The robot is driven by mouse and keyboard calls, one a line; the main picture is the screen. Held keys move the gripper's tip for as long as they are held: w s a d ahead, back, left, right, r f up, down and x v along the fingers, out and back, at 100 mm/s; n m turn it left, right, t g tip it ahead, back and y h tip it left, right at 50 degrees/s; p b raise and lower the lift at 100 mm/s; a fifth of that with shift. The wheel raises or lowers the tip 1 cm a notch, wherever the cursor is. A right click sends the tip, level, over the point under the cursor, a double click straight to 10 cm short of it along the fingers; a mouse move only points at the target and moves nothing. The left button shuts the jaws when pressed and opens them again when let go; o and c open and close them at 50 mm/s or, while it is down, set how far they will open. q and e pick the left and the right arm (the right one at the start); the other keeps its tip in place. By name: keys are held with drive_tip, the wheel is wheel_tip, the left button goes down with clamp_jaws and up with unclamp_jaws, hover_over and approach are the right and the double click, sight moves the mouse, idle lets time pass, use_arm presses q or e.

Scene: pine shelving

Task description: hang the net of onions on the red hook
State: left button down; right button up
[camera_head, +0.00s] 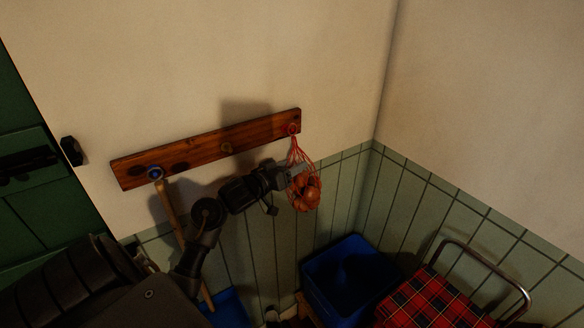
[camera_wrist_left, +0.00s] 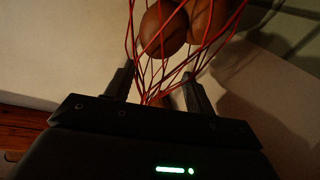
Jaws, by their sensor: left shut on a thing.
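The net of onions (camera_head: 306,193) is red mesh with brown-orange onions at its bottom. My left gripper (camera_head: 291,171) is shut on the net, in front of the wall below the rail's right end. In the left wrist view, red cords (camera_wrist_left: 160,85) run between the fingers (camera_wrist_left: 158,92), with onions (camera_wrist_left: 165,28) beyond them. The red hook (camera_head: 293,129) is at the right end of the wooden rail (camera_head: 190,152). The net's top cords reach up to the red hook in the head view; I cannot tell whether they are looped over it. My right gripper is not in view.
A brass-coloured hook (camera_head: 227,148) and a blue hook (camera_head: 155,173) are on the same rail. A wooden handle (camera_head: 168,205) hangs below the blue hook. A blue crate (camera_head: 375,262) and a red tartan trolley (camera_head: 430,303) with a metal handle stand below, near the corner. A green door is at left.

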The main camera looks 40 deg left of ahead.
use_arm(q)
drive_tip(key=shift+w+a+f, duration=0.1)
drive_tip(key=shift+a+f, duration=0.15)
drive_tip(key=shift+a, duration=0.2)
drive_tip(key=shift+w+a+f, duration=0.1)
drive_tip(key=shift+a+f, duration=0.1)
drive_tip(key=shift+a, duration=0.25)
drive_tip(key=shift+d, duration=0.15)
drive_tip(key=shift+c, duration=2.3)
unclamp_jaws()
drive_tip(key=shift+s, duration=0.1)
drive_tip(key=shift+f, duration=0.2)
